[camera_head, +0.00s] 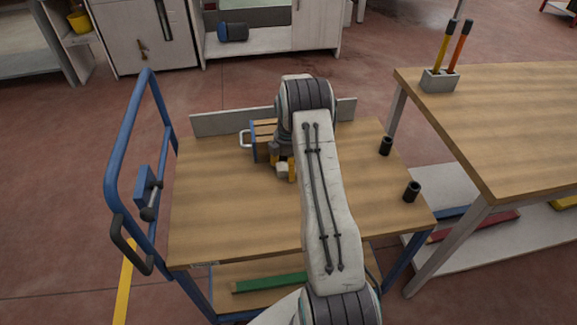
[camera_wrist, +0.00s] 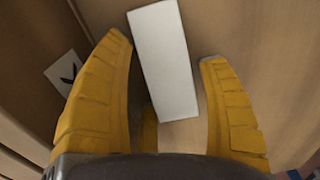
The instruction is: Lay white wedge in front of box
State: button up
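The white wedge (camera_wrist: 164,62) shows in the wrist view as a pale, slightly slanted block between the two yellow fingers of my gripper (camera_wrist: 168,50). A narrow gap shows between the wedge and the right finger; the left finger is very close to its edge, and I cannot tell whether it touches. In the head view the wedge (camera_head: 283,169) is a small pale piece at the fingertips, low over the cart top. The wooden box (camera_head: 262,132), with blue trim and a pale handle, stands just behind and left of my gripper, partly hidden by my arm.
The wooden cart top (camera_head: 215,210) is clear at the front left. Two black cylinders (camera_head: 386,146) (camera_head: 411,191) stand on its right side. A blue rail (camera_head: 125,135) rises at the left. A workbench (camera_head: 510,120) with a tool holder (camera_head: 439,81) adjoins on the right.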

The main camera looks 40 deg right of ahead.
jog(key=shift+o, duration=0.7)
